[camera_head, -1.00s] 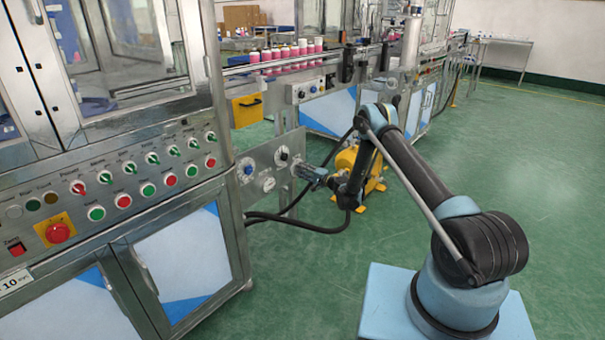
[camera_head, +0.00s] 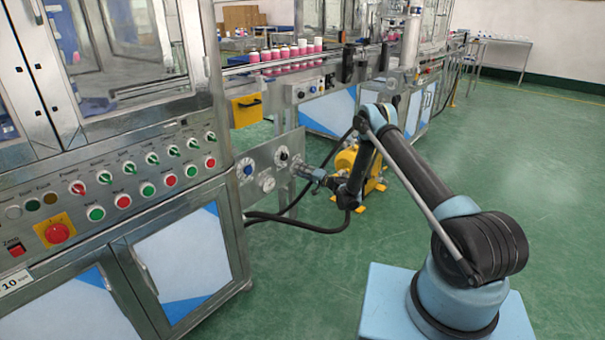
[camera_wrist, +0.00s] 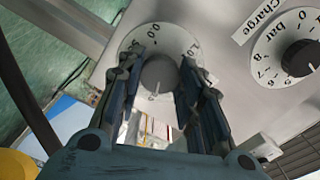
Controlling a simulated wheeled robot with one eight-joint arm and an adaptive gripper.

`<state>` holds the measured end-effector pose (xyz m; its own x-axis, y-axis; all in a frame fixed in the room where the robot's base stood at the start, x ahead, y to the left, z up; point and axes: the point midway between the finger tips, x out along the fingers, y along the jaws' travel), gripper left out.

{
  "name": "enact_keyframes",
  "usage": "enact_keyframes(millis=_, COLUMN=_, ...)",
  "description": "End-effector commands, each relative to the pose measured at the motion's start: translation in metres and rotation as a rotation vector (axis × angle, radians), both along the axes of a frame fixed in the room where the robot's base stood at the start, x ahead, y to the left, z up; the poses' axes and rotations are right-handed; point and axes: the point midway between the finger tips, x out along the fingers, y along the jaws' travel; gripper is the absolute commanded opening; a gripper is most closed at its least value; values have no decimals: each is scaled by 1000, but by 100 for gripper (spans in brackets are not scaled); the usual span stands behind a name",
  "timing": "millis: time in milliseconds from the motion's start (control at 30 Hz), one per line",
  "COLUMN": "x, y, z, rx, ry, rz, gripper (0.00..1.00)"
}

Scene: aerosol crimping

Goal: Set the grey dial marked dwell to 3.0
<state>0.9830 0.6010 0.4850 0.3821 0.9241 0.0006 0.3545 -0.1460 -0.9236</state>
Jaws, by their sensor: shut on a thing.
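The grey dial (camera_wrist: 158,76) sits at the centre of a round white scale plate (camera_wrist: 134,42) in the wrist view. Part of the scale's numbers shows; the fingers cover the rest. I cannot read the dial's setting, and no dwell label shows. My gripper (camera_wrist: 160,88) has one finger on each side of the dial and is shut on it. In the head view my gripper (camera_head: 306,172) is at the right end of the steel panel (camera_head: 262,158) and hides the dial there.
A black knob (camera_wrist: 300,57) marked charge, bar, is right of the grey dial. The head view shows a blue dial (camera_head: 246,170) and a white gauge (camera_head: 267,184) on the panel. Black hoses (camera_head: 300,224) hang below. Green floor is free at the right.

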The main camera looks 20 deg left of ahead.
Motion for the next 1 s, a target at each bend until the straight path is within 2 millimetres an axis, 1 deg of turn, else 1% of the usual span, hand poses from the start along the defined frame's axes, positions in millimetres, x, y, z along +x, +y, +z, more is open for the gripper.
enact_keyframes(millis=167, x=0, y=0, z=-2, rx=-3, ry=-1, rz=0, gripper=10)
enact_keyframes(millis=200, x=0, y=0, z=-2, rx=-3, ry=-1, rz=0, gripper=40)
enact_keyframes(millis=267, x=0, y=0, z=-2, rx=-3, ry=-1, rz=0, gripper=54)
enact_keyframes(millis=567, x=0, y=0, z=0, rx=-1, ry=0, rz=0, gripper=54)
enact_keyframes(millis=667, x=-1, y=-3, z=0, rx=0, ry=1, rz=0, gripper=54)
enact_keyframes(millis=767, x=-4, y=-12, z=-1, rx=0, ry=1, rz=-1, gripper=54)
enact_keyframes(millis=1000, x=-18, y=-46, z=-1, rx=-1, ry=1, rz=-2, gripper=54)
